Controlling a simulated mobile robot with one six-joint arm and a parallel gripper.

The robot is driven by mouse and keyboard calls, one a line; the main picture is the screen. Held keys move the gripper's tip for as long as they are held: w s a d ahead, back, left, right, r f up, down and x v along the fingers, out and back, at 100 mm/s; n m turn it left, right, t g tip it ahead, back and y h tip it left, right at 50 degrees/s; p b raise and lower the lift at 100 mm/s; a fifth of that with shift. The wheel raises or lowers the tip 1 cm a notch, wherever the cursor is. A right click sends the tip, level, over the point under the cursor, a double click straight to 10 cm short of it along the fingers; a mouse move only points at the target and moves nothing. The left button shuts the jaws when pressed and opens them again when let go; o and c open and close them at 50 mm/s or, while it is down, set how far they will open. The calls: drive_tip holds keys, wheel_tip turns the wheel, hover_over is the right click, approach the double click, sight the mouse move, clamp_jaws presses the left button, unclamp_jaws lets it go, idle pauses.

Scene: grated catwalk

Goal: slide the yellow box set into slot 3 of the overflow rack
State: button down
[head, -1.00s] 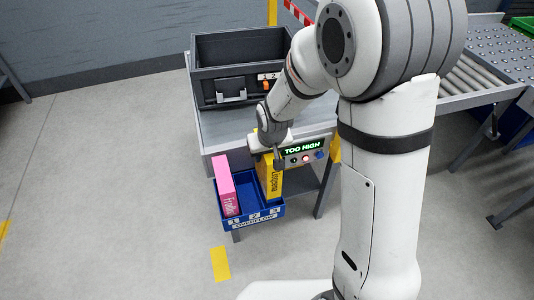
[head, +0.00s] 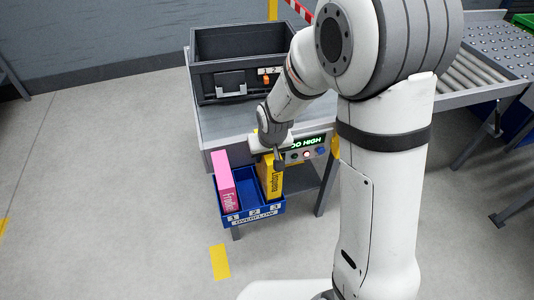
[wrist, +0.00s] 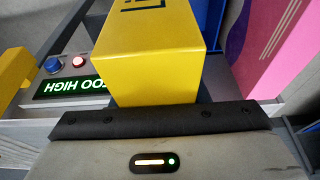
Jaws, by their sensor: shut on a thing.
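The yellow box set (head: 271,178) stands upright at the slot marked 3 of the blue overflow rack (head: 262,212), at the rack's right end. My gripper (head: 272,152) is shut on its upper end. In the wrist view the yellow box set (wrist: 150,60) fills the middle, above the dark edge of my gripper (wrist: 155,120). Its lower end is hidden behind the rack's front wall, so I cannot tell how deep it sits. A pink box (head: 226,182) stands in slot 1, and slot 2 between them looks empty.
A display (head: 306,144) reading "TOO HIGH", partly covered by my arm, is on the grey bench front beside the rack, with a blue and a red button. A dark grey crate (head: 220,80) stands on the bench. A roller conveyor (head: 470,80) is at right.

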drive_tip(key=shift+f+b, duration=2.15)
drive_tip(key=shift+f, duration=0.55)
drive_tip(key=shift+c, duration=1.8)
unclamp_jaws()
drive_tip(key=shift+r, duration=0.1)
wheel_tip(320, 180, up, 8)
drive_tip(key=p, duration=0.5)
drive_tip(key=shift+p, duration=0.3)
